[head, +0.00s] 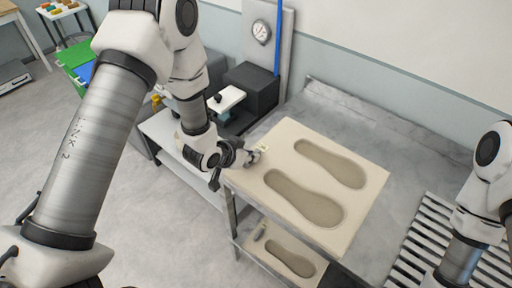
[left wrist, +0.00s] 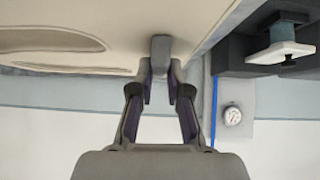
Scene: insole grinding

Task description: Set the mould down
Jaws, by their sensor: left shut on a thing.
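The mould (head: 275,165) is a flat beige block with two insole-shaped hollows. It lies flat over the left part of the grey metal table (head: 350,110) in the head view; I cannot tell whether it touches the top. My left gripper (head: 252,157) is at its left corner. In the left wrist view the left gripper (left wrist: 160,75) is shut on a small grey tab (left wrist: 160,48) at the edge of the mould (left wrist: 125,20). My right arm shows at the right edge of the head view, but its gripper is out of view.
A lower shelf holds another beige block (head: 275,244) with an insole hollow. A dark machine (head: 252,88) with a gauge (head: 261,32) stands behind left. A slatted rack (head: 425,235) lies to the right. Bare table shows behind the mould.

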